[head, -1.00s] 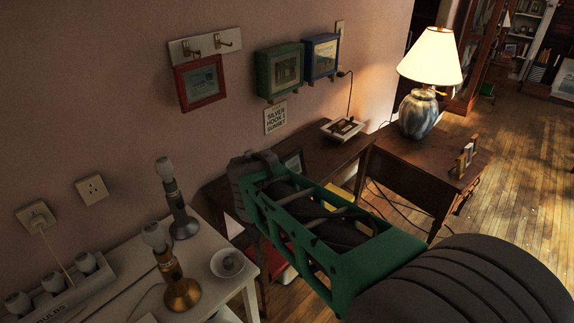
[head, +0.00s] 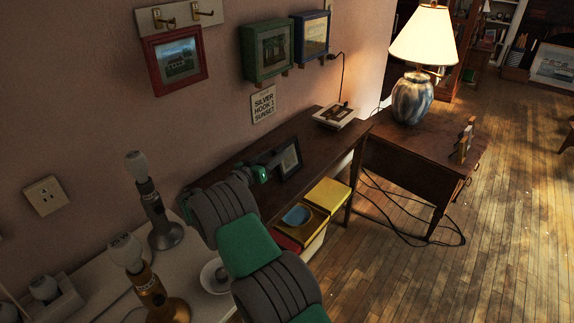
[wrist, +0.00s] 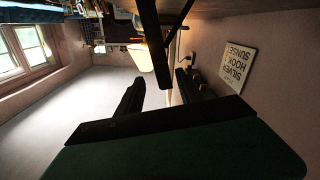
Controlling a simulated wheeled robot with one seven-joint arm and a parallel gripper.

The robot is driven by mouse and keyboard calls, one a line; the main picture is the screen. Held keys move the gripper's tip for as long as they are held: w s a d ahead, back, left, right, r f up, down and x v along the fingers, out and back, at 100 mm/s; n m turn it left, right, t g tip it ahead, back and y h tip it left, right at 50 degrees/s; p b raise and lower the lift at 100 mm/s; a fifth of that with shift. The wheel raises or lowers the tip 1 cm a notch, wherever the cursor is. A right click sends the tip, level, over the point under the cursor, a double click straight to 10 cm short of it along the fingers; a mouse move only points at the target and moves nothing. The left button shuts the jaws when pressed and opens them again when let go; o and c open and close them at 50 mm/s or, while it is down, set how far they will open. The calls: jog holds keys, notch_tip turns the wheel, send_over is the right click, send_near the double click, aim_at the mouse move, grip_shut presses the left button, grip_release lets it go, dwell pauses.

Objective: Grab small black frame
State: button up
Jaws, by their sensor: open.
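The small black frame (head: 289,158) stands tilted back on the dark wooden desk (head: 318,150), with a pale picture in it. My gripper (head: 272,164) is low over the desk just left of the frame, and its fingers are hard to make out in the head view. In the wrist view my gripper (wrist: 157,88) is open, one dark finger on each side. A dark upright bar, seemingly the frame edge-on (wrist: 152,45), comes down between the fingers. I cannot tell whether either finger touches it.
A white card device (head: 335,115) and the lit lamp (head: 412,98) stand to the right. A "SILVER HOOK 1 SUNSET" sign (head: 263,104) hangs on the wall behind. Yellow boxes (head: 327,194) and a blue bowl (head: 297,215) sit below the desk front. Two lamp bases stand at left.

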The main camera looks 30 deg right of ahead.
aim_at(288, 148)
jog(key=shift+w+f, duration=0.15)
jog(key=shift+f, duration=0.55)
jog(key=shift+w+d, duration=0.1)
jog(key=shift+d, duration=0.05)
jog(key=x, duration=0.7)
jog(key=shift+d, duration=0.25)
jog(key=shift+c, duration=0.4)
grip_shut()
